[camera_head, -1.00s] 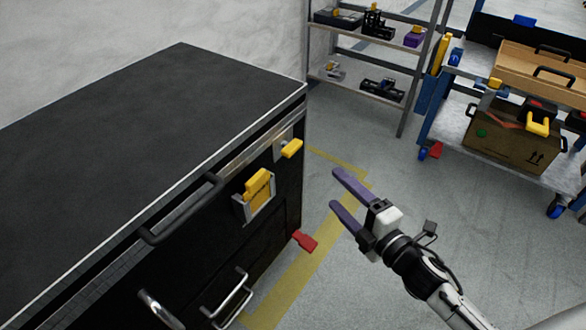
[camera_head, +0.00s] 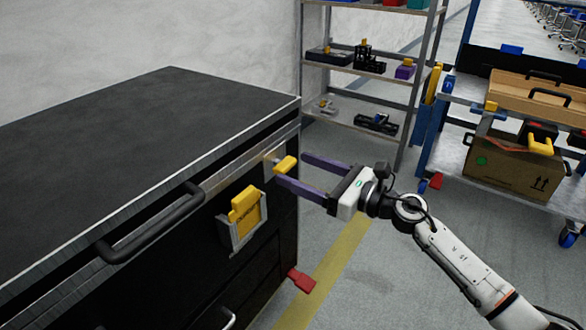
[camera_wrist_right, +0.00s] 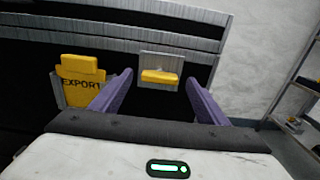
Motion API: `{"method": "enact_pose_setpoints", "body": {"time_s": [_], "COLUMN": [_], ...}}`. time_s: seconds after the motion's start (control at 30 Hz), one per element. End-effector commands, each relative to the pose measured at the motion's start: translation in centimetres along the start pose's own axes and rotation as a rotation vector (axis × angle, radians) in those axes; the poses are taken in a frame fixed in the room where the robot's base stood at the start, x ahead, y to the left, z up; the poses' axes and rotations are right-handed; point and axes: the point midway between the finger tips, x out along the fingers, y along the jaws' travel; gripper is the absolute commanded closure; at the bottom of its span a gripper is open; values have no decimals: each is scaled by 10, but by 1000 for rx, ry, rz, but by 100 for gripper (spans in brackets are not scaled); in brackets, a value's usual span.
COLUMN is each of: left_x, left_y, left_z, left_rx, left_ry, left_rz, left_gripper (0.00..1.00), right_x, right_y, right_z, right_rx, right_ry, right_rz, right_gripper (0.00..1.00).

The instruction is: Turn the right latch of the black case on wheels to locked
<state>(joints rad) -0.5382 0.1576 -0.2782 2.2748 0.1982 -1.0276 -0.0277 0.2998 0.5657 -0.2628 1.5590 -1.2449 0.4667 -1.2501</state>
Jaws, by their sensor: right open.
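The black case (camera_head: 130,125) stands at the left in the head view. Its right latch, a yellow handle (camera_head: 285,165) on a metal plate, is near the case's right corner. In the wrist view the yellow latch handle (camera_wrist_right: 159,76) lies level on its plate (camera_wrist_right: 160,62), between and beyond the fingertips. My right gripper (camera_head: 291,168) is open, its two purple fingers pointing at the latch, one on each side of it in the head view. I cannot tell whether a finger touches it. The right gripper also shows in the wrist view (camera_wrist_right: 158,80). My left gripper is not in view.
A yellow card marked EXPORT (camera_head: 246,212) sits in a holder left of the latch. A black bar handle (camera_head: 150,225) and a red pedal (camera_head: 301,280) stick out from the case. Shelving (camera_head: 345,70) and a blue cart (camera_head: 450,140) stand behind.

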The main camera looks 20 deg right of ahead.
Motion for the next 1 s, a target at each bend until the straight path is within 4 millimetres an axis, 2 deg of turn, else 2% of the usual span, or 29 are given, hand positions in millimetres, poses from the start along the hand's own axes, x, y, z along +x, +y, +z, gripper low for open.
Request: {"method": "enact_pose_setpoints", "body": {"time_s": [0.1,0.2,0.5,0.57,0.77,1.0], "left_x": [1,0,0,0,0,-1], "left_y": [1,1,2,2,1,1], "left_z": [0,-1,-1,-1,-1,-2], "left_rx": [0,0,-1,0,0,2], "left_ry": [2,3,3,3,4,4], "left_rz": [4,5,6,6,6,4], "left_gripper": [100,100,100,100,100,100], "right_x": [16,22,25,25,25,25], "right_y": [0,0,0,0,0,0], "right_z": [0,0,0,0,0,0], "right_rx": [1,1,1,1,2,18], "right_ry": [-2,-1,0,0,0,1], "right_rz": [-1,0,0,0,0,1], "right_gripper": [31,31,31,38,72,72]}}
